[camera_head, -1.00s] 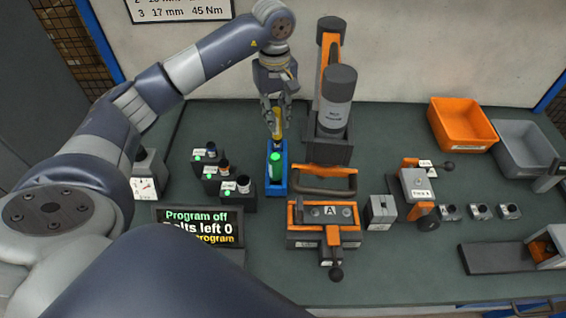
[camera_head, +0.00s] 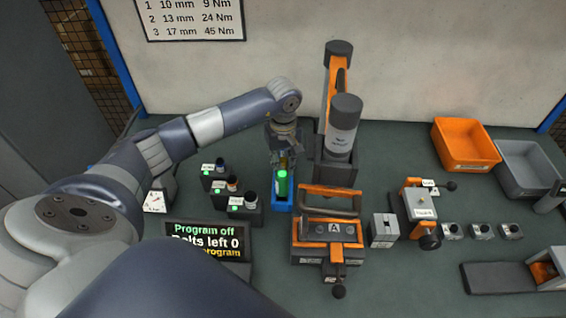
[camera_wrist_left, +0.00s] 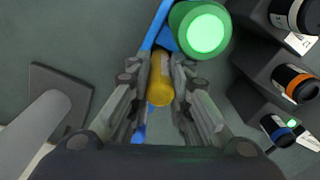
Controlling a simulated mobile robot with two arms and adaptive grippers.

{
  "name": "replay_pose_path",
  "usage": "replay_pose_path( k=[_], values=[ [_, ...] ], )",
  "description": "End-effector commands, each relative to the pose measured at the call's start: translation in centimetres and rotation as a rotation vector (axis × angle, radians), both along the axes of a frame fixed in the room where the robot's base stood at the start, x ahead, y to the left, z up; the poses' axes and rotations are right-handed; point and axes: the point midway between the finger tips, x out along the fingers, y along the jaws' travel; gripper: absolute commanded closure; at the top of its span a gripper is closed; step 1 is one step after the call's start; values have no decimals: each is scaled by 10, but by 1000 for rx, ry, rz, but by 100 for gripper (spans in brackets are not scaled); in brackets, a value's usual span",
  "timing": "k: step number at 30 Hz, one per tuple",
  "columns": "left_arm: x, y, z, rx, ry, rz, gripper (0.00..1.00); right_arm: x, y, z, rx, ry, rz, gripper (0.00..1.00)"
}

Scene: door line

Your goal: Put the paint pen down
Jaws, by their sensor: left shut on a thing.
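The paint pen (camera_wrist_left: 162,88) is a yellow cylinder between the fingers of my left gripper (camera_wrist_left: 160,95) in the left wrist view. The gripper is shut on it. In the head view my left gripper (camera_head: 283,155) points down over the back part of a blue tray (camera_head: 280,206), and the pen is mostly hidden by the fingers. A green-lit cylinder (camera_head: 282,186) stands in the front of the tray; it also shows in the left wrist view (camera_wrist_left: 201,30), beside the pen. Whether the pen's lower end touches the tray is hidden. My right gripper is not in view.
Several dark sockets in holders (camera_head: 232,187) stand left of the tray. A tall orange and black tool stand (camera_head: 335,172) is close on the right. A clamp fixture marked A (camera_head: 330,230) is in front right. Orange (camera_head: 466,164) and grey bins are far right.

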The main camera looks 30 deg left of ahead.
Motion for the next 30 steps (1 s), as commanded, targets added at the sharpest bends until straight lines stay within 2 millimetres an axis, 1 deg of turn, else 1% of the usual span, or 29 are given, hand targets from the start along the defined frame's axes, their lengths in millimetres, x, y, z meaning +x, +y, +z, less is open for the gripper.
replay_pose_path(
  k=[4, 5, 6, 7, 18, 20, 23, 30],
  values=[
    [0, 0, -3, 0, 0, 0, 100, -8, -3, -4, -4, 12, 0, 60],
    [0, 0, -1, 0, 0, 0, 75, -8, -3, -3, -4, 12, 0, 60],
    [0, 0, -1, 0, 0, 0, 66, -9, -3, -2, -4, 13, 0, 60],
    [0, 0, -1, 0, 0, 0, 62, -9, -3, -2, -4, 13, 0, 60],
    [0, 0, 1, -1, 1, 0, 62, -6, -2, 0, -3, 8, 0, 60],
    [1, 0, 4, 0, -2, 0, 62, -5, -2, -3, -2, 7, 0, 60],
    [2, 0, 19, 0, -6, -2, 62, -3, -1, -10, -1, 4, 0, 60],
    [2, 0, 70, 0, -6, 0, 62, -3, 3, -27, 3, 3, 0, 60]
  ],
)
